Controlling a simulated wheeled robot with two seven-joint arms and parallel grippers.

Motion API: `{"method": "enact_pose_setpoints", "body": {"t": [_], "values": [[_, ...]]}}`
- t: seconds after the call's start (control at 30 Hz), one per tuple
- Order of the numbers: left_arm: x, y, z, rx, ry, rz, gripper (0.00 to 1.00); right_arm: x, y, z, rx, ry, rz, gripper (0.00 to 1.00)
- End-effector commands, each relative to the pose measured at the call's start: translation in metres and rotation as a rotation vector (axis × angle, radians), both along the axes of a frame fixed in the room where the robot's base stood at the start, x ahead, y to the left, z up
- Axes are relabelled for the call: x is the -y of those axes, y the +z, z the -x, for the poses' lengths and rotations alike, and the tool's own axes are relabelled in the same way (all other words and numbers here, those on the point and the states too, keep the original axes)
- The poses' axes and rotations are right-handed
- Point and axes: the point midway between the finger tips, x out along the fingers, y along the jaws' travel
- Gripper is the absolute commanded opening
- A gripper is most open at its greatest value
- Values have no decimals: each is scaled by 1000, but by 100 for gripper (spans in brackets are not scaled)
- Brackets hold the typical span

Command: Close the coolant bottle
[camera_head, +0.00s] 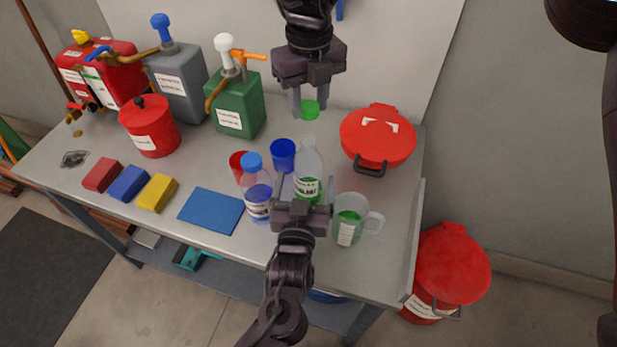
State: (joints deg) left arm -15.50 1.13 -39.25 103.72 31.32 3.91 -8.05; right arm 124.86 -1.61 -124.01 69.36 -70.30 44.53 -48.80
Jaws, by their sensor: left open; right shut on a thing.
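The coolant bottle (310,172) is clear with green liquid and a label, and stands upright on the table, its top uncapped. A green cap (310,110) is held above the bottle mouth, a little apart from it. My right gripper (308,105) comes down from the top and is shut on the green cap. My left gripper (306,192) is low at the front of the bottle, open, with its fingers on either side of it. Whether the fingers touch the bottle cannot be told.
A blue-capped bottle (257,190) stands close left of my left gripper. A clear jug (347,222) with green liquid is close right. A blue cup (283,155) and a red cup (238,165) stand behind. A red lidded can (377,138) is at right.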

Motion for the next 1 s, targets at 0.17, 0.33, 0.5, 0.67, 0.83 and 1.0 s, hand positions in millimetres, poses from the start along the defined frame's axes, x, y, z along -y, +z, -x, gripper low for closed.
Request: {"method": "enact_pose_setpoints", "body": {"t": [0.17,0.33,0.5,0.67,0.83,1.0], "values": [[4,1,-31,1,0,0,86,0,0,0,0,0,0,12],[6,0,-48,0,-1,-1,86,0,0,0,0,0,0,12],[7,0,-54,-1,-1,0,86,0,0,0,0,0,0,12],[7,0,-54,-1,-1,0,86,0,0,0,0,0,0,12],[7,0,-54,-1,-1,0,74,0,0,0,0,0,0,12],[7,0,-53,-1,-1,0,52,0,0,0,0,0,0,12]]}}
